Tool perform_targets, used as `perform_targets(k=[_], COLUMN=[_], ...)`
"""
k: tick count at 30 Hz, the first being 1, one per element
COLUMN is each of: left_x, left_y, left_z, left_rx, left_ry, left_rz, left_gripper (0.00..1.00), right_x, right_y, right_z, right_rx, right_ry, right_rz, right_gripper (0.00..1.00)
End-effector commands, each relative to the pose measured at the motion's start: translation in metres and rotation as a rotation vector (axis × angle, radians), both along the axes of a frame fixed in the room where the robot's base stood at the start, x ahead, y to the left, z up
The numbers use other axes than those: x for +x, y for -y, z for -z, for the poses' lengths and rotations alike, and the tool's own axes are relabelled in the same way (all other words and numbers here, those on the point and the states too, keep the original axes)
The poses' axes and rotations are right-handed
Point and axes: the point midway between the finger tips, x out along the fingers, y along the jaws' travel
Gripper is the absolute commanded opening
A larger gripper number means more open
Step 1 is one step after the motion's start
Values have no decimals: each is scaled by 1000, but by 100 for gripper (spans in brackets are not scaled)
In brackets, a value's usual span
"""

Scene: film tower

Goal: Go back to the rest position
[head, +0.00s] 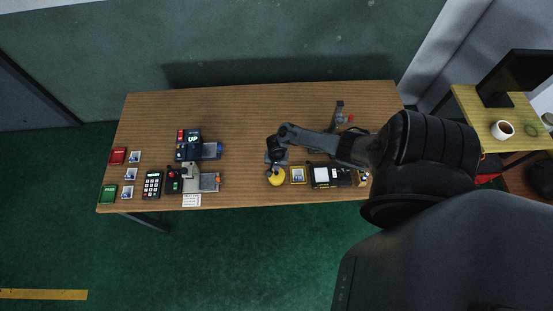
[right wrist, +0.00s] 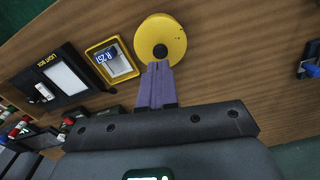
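My right arm reaches in from the right in the head view, its right gripper (head: 276,160) over the table's front middle. In the right wrist view the two purple fingers of the gripper (right wrist: 158,68) lie together with no gap or held item showing. The reel also shows in the head view (head: 277,179), just in front of the gripper. My left gripper is not in view.
The wooden table (head: 240,110) has clear room behind and left of the gripper. A yellow-framed tray (head: 298,175) and a light box (head: 325,176) lie right of the reel. A stand marked UP (head: 192,139), a keypad (head: 152,184) and small cards are at the left.

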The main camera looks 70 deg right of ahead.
Motion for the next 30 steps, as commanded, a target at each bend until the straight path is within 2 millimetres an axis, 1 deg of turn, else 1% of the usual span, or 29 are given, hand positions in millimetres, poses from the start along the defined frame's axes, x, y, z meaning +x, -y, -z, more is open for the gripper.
perform_targets(k=[3,15,30], left_x=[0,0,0], left_y=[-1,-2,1], left_z=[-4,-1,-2], left_rx=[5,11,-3], left_ry=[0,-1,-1], left_rz=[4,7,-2], left_gripper=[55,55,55], right_x=[0,0,0], right_y=[0,0,0], right_z=[-9,-28,-30], right_rx=[-1,0,-1], right_ry=[1,0,0], right_rz=[-1,-2,-1], right_gripper=[0,0,0])
